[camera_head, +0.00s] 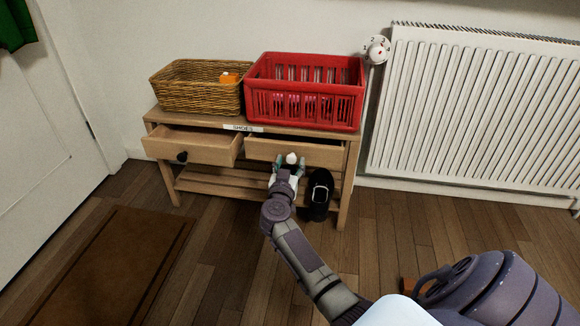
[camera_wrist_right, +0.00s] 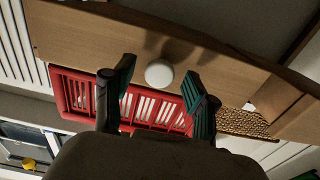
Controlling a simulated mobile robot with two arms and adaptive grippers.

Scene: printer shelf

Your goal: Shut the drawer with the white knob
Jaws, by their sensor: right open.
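The drawer with the white knob (camera_head: 325,155) is the right one of two in a wooden shoe bench and stands partly pulled out. Its white knob (camera_head: 291,158) sits mid-front; in the right wrist view the round knob (camera_wrist_right: 159,74) shows against the drawer front (camera_wrist_right: 85,35). My right gripper (camera_head: 289,167) is open in front of the drawer. In the right wrist view its two fingers (camera_wrist_right: 160,82) stand on either side of the knob, with gaps visible. I cannot tell how far they are from the wood. My left gripper is not in view.
The left drawer (camera_head: 205,150), with a black knob (camera_head: 182,157), is also pulled out. A wicker basket (camera_head: 190,97) and a red crate (camera_head: 310,108) stand on top. A black shoe (camera_head: 320,190) is below right. A radiator (camera_head: 470,110) is at right; a doormat (camera_head: 120,265) lies front left.

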